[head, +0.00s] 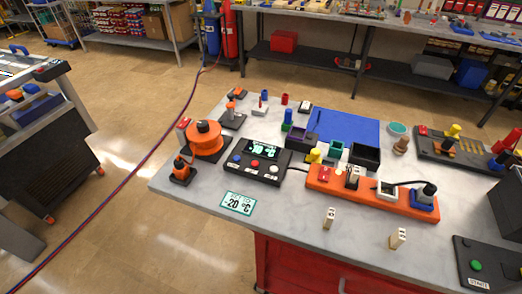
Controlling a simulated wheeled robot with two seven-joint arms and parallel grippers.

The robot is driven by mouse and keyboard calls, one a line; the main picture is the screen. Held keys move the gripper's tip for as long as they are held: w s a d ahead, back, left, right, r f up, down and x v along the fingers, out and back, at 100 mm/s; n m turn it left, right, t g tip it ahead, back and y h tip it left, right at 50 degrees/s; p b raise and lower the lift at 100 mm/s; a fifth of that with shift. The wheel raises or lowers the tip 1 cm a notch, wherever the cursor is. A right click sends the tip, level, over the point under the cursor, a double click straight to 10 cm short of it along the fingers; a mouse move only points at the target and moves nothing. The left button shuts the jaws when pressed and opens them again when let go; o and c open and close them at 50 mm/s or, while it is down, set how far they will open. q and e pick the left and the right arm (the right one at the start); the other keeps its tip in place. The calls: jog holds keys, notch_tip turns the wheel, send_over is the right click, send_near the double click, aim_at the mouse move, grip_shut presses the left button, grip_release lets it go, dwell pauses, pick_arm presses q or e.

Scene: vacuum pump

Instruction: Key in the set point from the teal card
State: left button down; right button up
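The teal-edged card (238,203) lies flat on the grey table near its front left edge and reads "-20 °C", with smaller print above it that I cannot read. Behind it stands a black control box (258,165) with a lit display (263,148); its digits are too small to read surely. On the box's sloped front are a blue button (237,158), a red button (255,164) and a white button (273,169). Neither of my grippers is in view, and nothing touches the box or card.
An orange pump-like unit (205,138) stands left of the box. An orange strip (350,190) with plugs lies to the right. Two small beige blocks (329,218) (398,238) stand in front. A black box with a green button (476,265) is front right. Table around the card is clear.

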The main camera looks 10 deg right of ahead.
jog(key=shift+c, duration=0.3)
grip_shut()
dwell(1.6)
